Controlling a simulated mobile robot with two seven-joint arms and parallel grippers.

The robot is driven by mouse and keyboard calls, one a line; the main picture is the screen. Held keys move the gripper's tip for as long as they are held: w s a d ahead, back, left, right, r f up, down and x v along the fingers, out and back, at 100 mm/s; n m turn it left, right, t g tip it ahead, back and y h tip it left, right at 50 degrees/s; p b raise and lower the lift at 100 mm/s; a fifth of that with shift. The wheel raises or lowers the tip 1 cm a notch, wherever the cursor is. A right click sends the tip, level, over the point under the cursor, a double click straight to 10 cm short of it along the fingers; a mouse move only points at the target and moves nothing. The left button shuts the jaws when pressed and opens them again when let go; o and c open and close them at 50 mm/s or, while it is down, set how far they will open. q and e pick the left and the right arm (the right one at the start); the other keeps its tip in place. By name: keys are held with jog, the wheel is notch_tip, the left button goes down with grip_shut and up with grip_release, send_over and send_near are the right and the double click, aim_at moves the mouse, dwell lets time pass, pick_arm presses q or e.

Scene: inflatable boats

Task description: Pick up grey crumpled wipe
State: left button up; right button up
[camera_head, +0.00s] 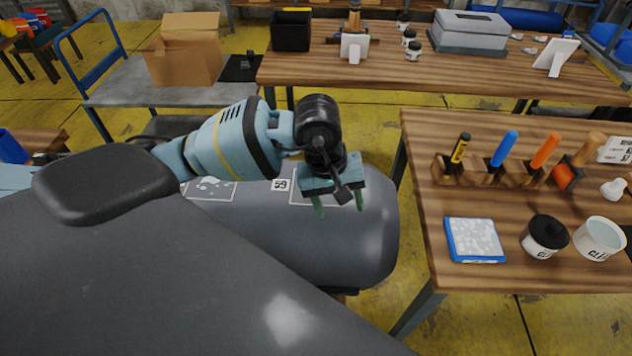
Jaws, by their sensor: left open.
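My left gripper (339,204) is open, with its two green fingertips pointing down and apart. It is over the right part of the dark grey boat tube (375,240), near a marked-out rectangle on it, and nothing shows between the fingers. I cannot clearly make out a grey crumpled wipe. A small whitish lump (613,188) lies at the right edge of the right table, too small to identify for sure. Part of the tube's top is hidden behind my left arm and gripper. My right gripper is not in view.
The right wooden table (480,282) holds a tool rack (481,178), a blue-edged pad (475,240), a black-lidded tin (544,236) and a white tub (599,238). A back bench (310,70) and a trolley with a cardboard box (185,50) stand behind.

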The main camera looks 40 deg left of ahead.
pick_arm(q)
jog(key=w+a+r+y, duration=0.1)
jog(key=a, duration=0.1)
jog(key=w+a+r+t+y, duration=0.1)
jog(key=a, duration=0.2)
jog(key=w+a+r+m+y, duration=0.1)
jog(key=a+r+y, duration=0.1)
jog(key=shift+w+a+t, duration=0.25)
jog(key=shift+a+t, duration=0.05)
jog(key=shift+x, duration=1.35)
jog(key=shift+s+x, duration=0.15)
jog(key=shift+x, duration=1.1)
jog(key=shift+s+x, duration=0.15)
jog(key=shift+x, duration=1.15)
jog(key=shift+a, duration=0.15)
jog(key=c, duration=1.1)
